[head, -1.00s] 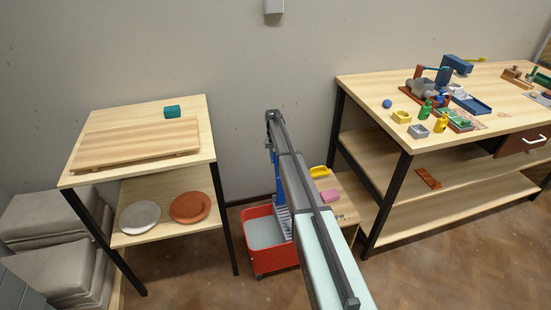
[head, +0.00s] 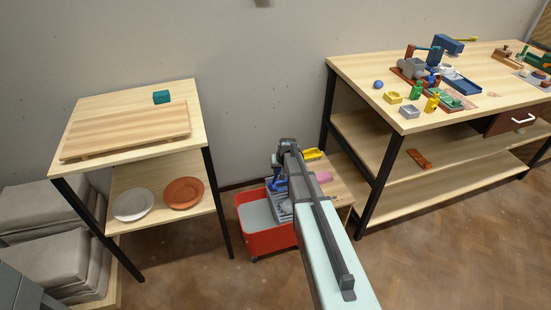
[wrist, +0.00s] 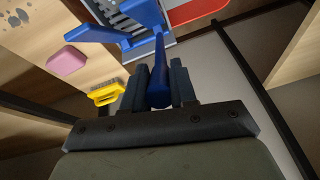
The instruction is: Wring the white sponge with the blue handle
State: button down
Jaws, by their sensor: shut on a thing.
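My gripper (wrist: 160,86) is shut on a blue handle (wrist: 159,65), with one dark finger on each side of it. The handle runs to a blue body (wrist: 138,14) above the grey slotted wringer (wrist: 118,10) on a red bucket (wrist: 198,10). A blue bar (wrist: 88,31) sticks out to the left from there. In the head view, the red bucket (head: 267,240) stands on the floor, and my arm partly covers the wringer (head: 281,211) and blue parts (head: 280,185). I cannot make out a white sponge face in either view.
A low wooden stand (head: 342,190) beside the bucket holds a pink block (head: 323,177) and a yellow item (head: 313,154). A shelf table (head: 190,135) stands left, with two plates below. A workbench (head: 350,72) with several small items stands right. Floor in front is clear.

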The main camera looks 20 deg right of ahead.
jog(key=s+f+t, duration=0.4)
jog(key=s+f, duration=0.3)
jog(key=s, duration=0.1)
jog(key=shift+s+t, duration=0.25)
jog(key=shift+t, duration=0.15)
jog(key=shift+f, duration=0.1)
dwell(0.4)
jog(key=c, duration=0.9)
grip_release()
jog(key=shift+s, duration=0.15)
jog(key=v, duration=1.3)
jog(key=shift+s+r, duration=0.25)
jog(key=shift+r, duration=0.05)
